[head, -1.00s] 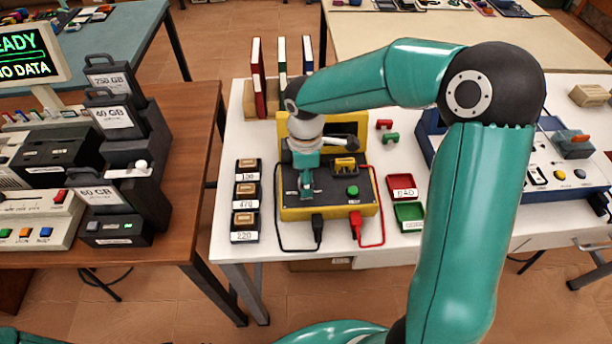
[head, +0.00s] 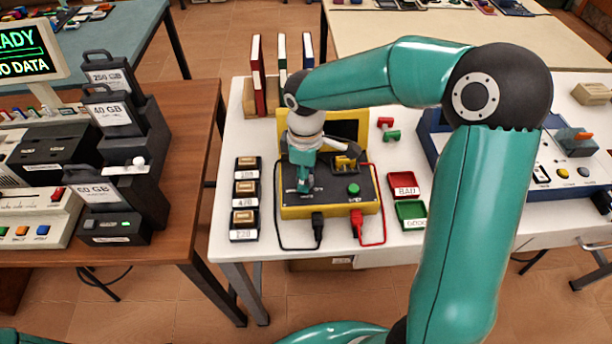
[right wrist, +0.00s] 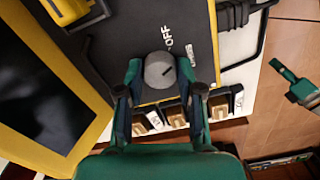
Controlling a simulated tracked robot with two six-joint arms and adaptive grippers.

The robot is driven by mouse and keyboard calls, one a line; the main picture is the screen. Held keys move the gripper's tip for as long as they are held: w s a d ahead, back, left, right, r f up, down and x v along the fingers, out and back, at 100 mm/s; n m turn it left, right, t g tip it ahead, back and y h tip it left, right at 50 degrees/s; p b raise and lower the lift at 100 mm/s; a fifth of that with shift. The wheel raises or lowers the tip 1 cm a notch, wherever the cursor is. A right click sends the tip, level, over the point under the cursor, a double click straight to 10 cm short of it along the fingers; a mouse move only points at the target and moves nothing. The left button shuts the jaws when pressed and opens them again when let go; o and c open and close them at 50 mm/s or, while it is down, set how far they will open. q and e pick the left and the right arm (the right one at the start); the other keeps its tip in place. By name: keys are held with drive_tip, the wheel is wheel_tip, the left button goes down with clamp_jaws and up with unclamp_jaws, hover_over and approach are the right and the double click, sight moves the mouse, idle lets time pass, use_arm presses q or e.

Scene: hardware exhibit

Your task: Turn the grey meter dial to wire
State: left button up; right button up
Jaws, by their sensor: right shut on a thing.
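The yellow and black meter (head: 331,211) stands on the white table with its screen tilted up behind its panel. The round grey dial (right wrist: 159,69) is on the black panel, with a short dark mark on its right side in the right wrist view. A white OFF label (right wrist: 167,37) is near it, and a smaller label (right wrist: 190,55), too small to read surely, is to the right. My right gripper (right wrist: 160,66) is shut on the dial, one finger on each side; it also shows in the head view (head: 304,188). A teal part (right wrist: 300,90) at the right edge may be my left gripper.
Several labelled component blocks (head: 244,195) stand left of the meter. Black and red leads plug into its front. A red tray (head: 403,184) and a green tray (head: 410,214) lie to its right. Books stand behind, and a blue instrument is farther right.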

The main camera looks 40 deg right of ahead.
drive_tip(key=m+b, duration=0.1)
drive_tip(key=m, duration=0.2)
drive_tip(key=shift+m, duration=0.4)
drive_tip(key=m+b, duration=0.1)
drive_tip(key=m, duration=0.2)
drive_tip(key=shift+m, duration=0.3)
drive_tip(key=m+b, duration=0.1)
drive_tip(key=m, duration=0.2)
drive_tip(key=shift+m, duration=0.3)
drive_tip(key=shift+m+b, duration=0.45)
drive_tip(key=shift+m, duration=1.25)
drive_tip(key=shift+r, duration=0.1)
drive_tip(key=o, duration=1.2)
drive_tip(key=shift+c, duration=0.2)
wheel_tip(320, 180, up, 12)
